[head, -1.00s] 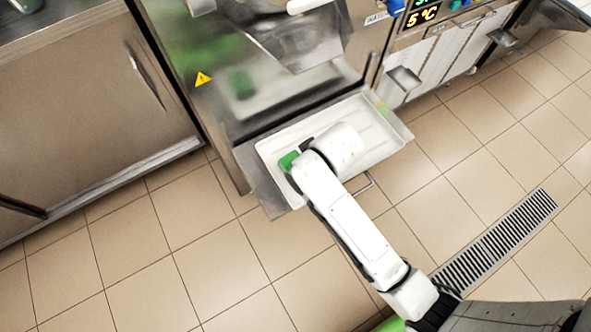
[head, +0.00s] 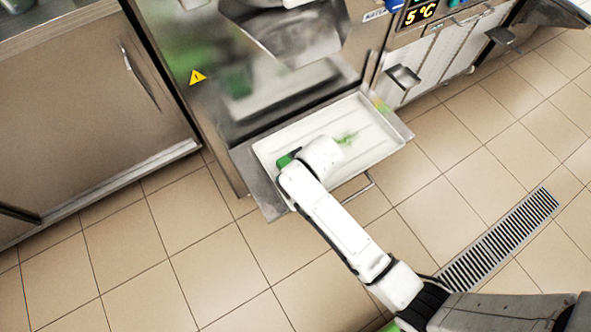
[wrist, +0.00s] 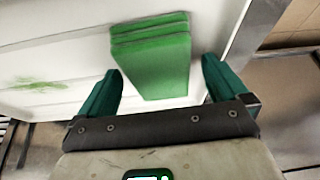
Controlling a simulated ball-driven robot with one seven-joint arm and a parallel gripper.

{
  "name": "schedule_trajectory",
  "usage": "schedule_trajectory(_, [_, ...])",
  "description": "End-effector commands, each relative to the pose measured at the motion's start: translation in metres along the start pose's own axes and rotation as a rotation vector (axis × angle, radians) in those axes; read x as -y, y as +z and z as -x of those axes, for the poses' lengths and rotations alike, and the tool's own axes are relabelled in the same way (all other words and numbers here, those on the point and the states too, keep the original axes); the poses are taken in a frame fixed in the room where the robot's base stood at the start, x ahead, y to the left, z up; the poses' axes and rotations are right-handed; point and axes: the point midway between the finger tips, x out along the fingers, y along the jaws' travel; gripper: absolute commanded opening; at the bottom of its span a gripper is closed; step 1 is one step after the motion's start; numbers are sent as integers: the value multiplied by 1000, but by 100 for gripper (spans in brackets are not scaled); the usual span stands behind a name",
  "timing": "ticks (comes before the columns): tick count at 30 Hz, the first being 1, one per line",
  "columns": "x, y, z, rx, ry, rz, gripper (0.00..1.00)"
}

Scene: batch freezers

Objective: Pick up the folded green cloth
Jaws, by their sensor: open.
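The folded green cloth (wrist: 155,65) lies in the white tray, near the tray's wall in the wrist view. It looks like a flat stack of folded layers. In the head view only a small green part of it (head: 285,160) shows at the tray's left end, the rest hidden by my arm. My gripper (wrist: 158,75) is open, with one teal finger on each side of the cloth's near end in the wrist view. I cannot tell whether the fingers touch it. In the head view my wrist hides the fingers.
The white tray (head: 375,143) sits on a steel shelf below the freezer's spout (head: 290,35). A green smear (head: 347,138) marks the tray floor. A handle bar (head: 358,190) juts out in front. Open tiled floor lies before it, with a drain grate (head: 500,240).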

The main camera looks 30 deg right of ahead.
Motion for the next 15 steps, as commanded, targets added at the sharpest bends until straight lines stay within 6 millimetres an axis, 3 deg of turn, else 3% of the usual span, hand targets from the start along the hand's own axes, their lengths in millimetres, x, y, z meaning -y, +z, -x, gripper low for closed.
schedule_trajectory(2, [0,0,0,0,0,0,98])
schedule_trajectory(15, [0,0,0,1,0,0,56])
